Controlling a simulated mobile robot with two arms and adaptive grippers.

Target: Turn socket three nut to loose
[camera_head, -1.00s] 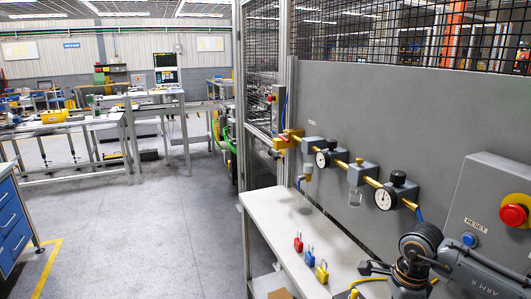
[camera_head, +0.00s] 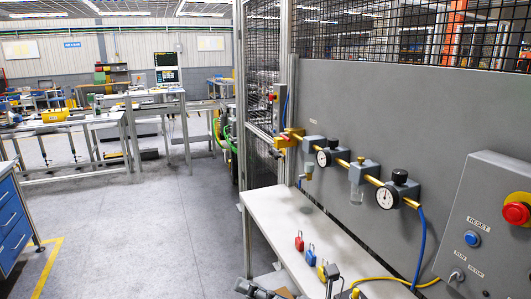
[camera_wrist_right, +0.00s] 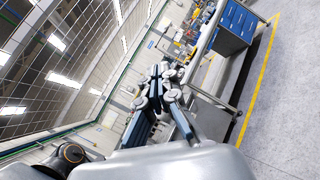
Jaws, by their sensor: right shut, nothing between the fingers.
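No nut or numbered socket can be made out in either view. My right gripper (camera_head: 252,289) shows only in part at the bottom edge of the head view, in front of the white bench. In the right wrist view its fingers (camera_wrist_right: 160,70) are together with nothing between them, pointing into the open room. My left gripper is in neither view.
A white bench (camera_head: 270,215) below the panel holds a red padlock (camera_head: 299,243), a blue padlock (camera_head: 311,257) and a yellow padlock (camera_head: 321,271). A grey box with a red button (camera_head: 516,213) is at right. A blue cabinet (camera_head: 12,225) stands left; the floor between is clear.

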